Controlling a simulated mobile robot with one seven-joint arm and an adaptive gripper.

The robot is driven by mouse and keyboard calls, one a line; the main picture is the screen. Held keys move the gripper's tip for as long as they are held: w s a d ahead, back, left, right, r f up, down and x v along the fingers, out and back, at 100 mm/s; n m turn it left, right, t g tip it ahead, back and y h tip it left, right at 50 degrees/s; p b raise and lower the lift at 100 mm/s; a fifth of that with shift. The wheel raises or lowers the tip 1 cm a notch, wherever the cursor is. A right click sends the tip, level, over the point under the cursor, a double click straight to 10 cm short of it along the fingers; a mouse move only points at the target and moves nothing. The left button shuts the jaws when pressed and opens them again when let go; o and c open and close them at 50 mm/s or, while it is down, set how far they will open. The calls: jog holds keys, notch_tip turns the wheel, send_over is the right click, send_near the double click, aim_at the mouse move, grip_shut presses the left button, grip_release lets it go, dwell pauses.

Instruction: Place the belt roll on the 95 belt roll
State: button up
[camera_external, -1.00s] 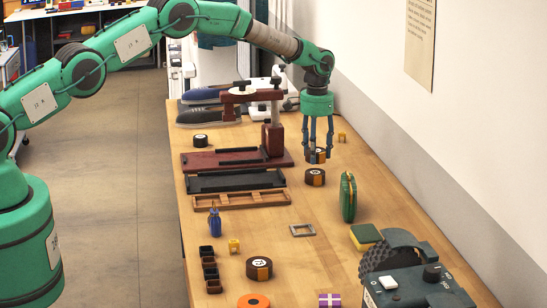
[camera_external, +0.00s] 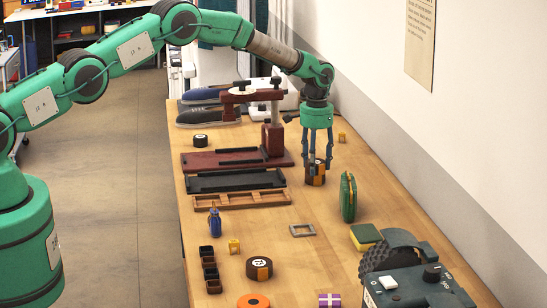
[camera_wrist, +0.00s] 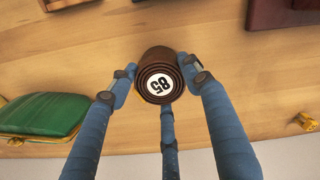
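The belt roll (camera_external: 317,167), dark brown with a tan band, is between the fingers of my gripper (camera_external: 317,163). In the wrist view this roll (camera_wrist: 160,83) shows a white label that appears to read 85, turned around, and the fingers (camera_wrist: 160,85) close about its sides. Directly beneath it is another dark roll with a tan band (camera_external: 314,181), standing on the table. The two look stacked and roughly aligned, with no clear gap. The lower roll's label is hidden in the external view, and the held roll covers it in the wrist view.
A green case (camera_external: 348,197) stands at the right of the stack. Wooden and black trays (camera_external: 236,181) and a dark red press (camera_external: 272,135) are at the left. Another brown roll (camera_external: 259,268) lies nearer the front. Bare table surrounds the stack's front.

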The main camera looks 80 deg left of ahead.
jog(key=o, duration=0.4)
jog(key=shift+r, duration=0.15)
notch_tip(320, 180, up, 12)
dwell(0.6)
dwell(0.5)
jog(key=shift+r, duration=0.1)
